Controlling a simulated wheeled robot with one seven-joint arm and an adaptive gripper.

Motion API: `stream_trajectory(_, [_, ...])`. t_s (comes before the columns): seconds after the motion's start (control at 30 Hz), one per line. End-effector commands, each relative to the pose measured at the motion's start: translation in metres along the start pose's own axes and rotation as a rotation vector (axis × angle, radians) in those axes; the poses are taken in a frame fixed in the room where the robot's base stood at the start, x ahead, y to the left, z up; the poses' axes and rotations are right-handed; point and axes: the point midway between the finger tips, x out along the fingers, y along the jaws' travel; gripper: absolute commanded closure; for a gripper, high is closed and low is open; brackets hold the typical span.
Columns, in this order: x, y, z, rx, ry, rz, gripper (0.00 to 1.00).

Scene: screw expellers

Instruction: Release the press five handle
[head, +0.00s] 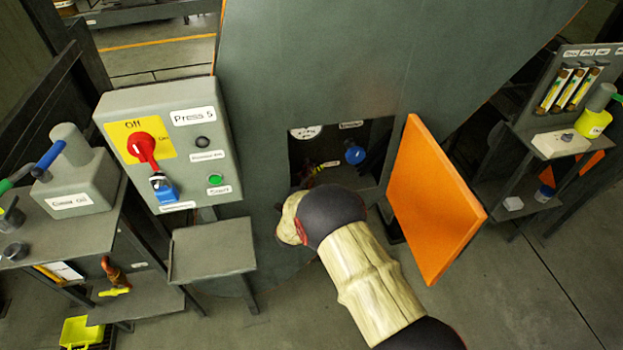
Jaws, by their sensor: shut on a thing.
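The Press 5 control box (188,95) shows a red rotary handle (142,147) on a yellow plate marked "Off". A blue piece (165,190) hangs just below the handle. Right of the box, the dark green press housing (300,60) has an opening with its orange door (435,205) swung open. Inside are a yellow handle with a red part (318,170) and a blue round knob (354,155). My arm bends in front of the opening's lower part. My gripper is hidden, so I cannot see what it touches. I cannot tell which handle is the press five handle.
A small grey table (213,247) stands below the control box. A bench at left carries a grey box with a blue lever (75,180). A stand at right holds yellow tubes (567,90) and a yellow cup (594,124). Bare floor lies right of the orange door.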

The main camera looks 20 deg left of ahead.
Motion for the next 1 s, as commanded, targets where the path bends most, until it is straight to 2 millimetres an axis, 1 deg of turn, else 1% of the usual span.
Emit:
stream_trajectory(0.03, [-0.0036,0.0203,0.0062,-0.051,0.003,0.003,1.0])
stream_trajectory(0.7, [-0.0011,0.02,0.0028,-0.618,0.166,-0.231,1.0])
stream_trajectory(1.0, [-0.0001,0.0176,0.0008,-0.838,0.23,-0.322,1.0])
